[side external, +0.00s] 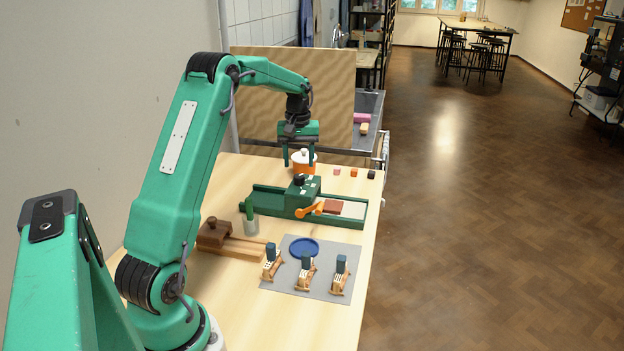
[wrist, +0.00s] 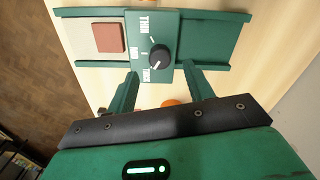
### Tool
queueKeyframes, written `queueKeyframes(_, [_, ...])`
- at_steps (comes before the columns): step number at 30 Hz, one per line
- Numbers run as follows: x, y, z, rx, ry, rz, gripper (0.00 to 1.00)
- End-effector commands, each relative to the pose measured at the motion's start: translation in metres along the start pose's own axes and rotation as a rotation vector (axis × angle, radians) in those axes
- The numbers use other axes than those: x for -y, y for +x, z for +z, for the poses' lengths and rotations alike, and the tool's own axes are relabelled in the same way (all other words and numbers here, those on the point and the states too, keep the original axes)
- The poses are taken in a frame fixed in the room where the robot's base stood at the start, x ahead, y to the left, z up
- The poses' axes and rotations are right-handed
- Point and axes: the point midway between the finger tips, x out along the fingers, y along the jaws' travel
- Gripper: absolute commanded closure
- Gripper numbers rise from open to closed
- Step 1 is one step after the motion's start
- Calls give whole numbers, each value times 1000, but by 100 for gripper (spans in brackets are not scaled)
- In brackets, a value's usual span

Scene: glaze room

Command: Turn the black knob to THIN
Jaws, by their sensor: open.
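The black knob (wrist: 159,56) sits on the green block (wrist: 166,22) with the labels THIN, MID and THICK. Its white pointer mark appears to face toward the THICK side. The knob (side external: 299,180) also shows on top of the block in the side view. My gripper (side external: 299,164) is open and empty, pointing down above and behind the block. In the wrist view my gripper's (wrist: 158,73) two fingers are spread, with their tips near the block's edge and the knob just beyond them. I see no finger touching the knob.
The block stands on a green rail (side external: 268,199) with a reddish tile (side external: 333,207) and an orange handle (side external: 309,210). Small blocks, wooden pieces (side external: 246,247) and a grey mat (side external: 320,253) with several stamps lie around.

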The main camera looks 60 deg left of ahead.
Motion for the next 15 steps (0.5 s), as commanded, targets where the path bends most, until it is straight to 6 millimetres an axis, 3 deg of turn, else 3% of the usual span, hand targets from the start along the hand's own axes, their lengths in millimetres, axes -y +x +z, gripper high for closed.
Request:
queueKeyframes(9, [0, 38, 0, 2, 0, -1, 48])
queueKeyframes(15, [0, 49, 0, 1, 0, 0, 48])
